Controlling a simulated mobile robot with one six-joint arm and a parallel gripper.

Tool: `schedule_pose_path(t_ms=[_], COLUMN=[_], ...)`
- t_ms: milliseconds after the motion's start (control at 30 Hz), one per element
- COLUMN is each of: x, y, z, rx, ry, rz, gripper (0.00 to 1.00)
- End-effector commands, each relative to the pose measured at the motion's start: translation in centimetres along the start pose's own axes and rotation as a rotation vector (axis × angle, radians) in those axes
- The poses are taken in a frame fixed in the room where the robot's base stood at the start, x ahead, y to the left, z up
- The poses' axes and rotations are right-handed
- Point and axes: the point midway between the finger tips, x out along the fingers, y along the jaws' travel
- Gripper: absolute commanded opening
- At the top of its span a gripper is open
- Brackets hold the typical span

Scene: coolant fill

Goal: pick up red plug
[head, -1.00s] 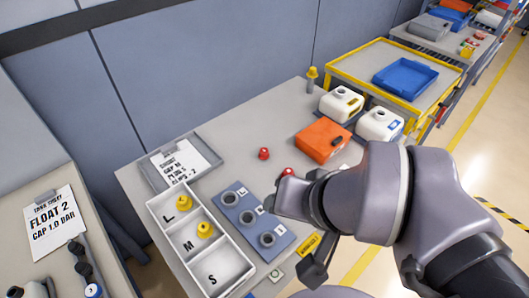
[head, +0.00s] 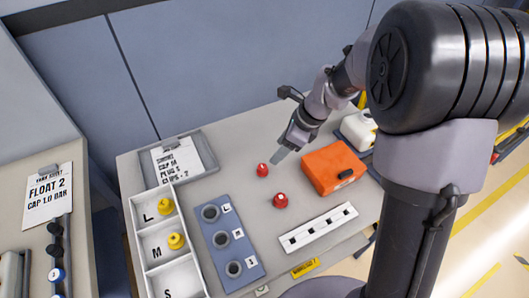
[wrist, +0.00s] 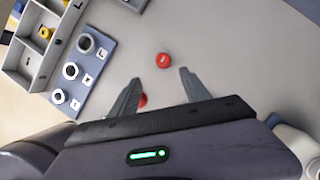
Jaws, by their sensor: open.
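Two red plugs stand on the grey table. The farther plug (head: 262,169) is just below and left of my gripper's fingertips (head: 279,156) in the head view. The nearer, larger-looking plug (head: 280,201) stands left of the orange box. In the wrist view, one red plug (wrist: 163,60) lies just beyond the gap between my open fingers (wrist: 159,77). Another red plug (wrist: 143,100) shows between the fingers, partly hidden by the left one. My gripper is open, empty and apart from both plugs; its height above the table is hard to tell.
A blue block (head: 224,273) with ringed holes and a white tray (head: 138,212) holding yellow plugs stand left. An orange box (head: 333,166) stands right, with a white jug (head: 358,131) behind it. A white slotted strip (head: 318,228) lies in front. A clipboard (head: 207,166) lies at back left.

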Motion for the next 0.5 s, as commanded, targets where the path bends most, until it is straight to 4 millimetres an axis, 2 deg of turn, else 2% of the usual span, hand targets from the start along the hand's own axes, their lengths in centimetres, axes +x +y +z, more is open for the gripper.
schedule_pose_path(t_ms=[33,200,500], x=[2.3,6.8,10.1], y=[0.1,0.1,-0.3], z=[-0.3,-0.3,-0.2], rx=[-0.001,-0.003,-0.004], ry=[0.001,0.001,0.001], rz=[0.004,0.003,0.0], gripper=[0.55,0.55,0.55])
